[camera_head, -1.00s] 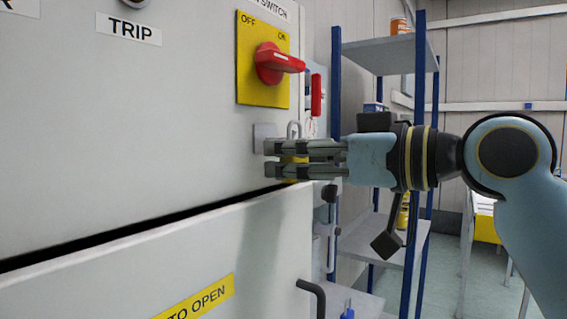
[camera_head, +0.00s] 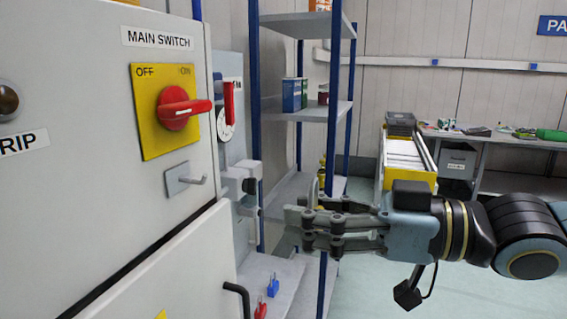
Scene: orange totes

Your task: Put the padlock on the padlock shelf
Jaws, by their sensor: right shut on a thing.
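My right gripper (camera_head: 297,222) is shut on the padlock (camera_head: 314,190). Only the padlock's shackle shows, sticking up above the fingers; its body is mostly hidden between them. The gripper is to the right of the cabinet, in front of the blue-post shelving. A low grey shelf (camera_head: 285,268) lies below and a little left of the gripper. A blue padlock (camera_head: 273,286) and a red padlock (camera_head: 260,310) are on it. No label on this shelf is readable. The hasp plate (camera_head: 184,179) on the cabinet is empty. My left gripper is not in view.
The cabinet (camera_head: 105,225) fills the left, with a red main switch (camera_head: 178,112) and a black handle (camera_head: 238,292) jutting out. Blue posts (camera_head: 333,100) stand behind my gripper. Floor at lower right is clear.

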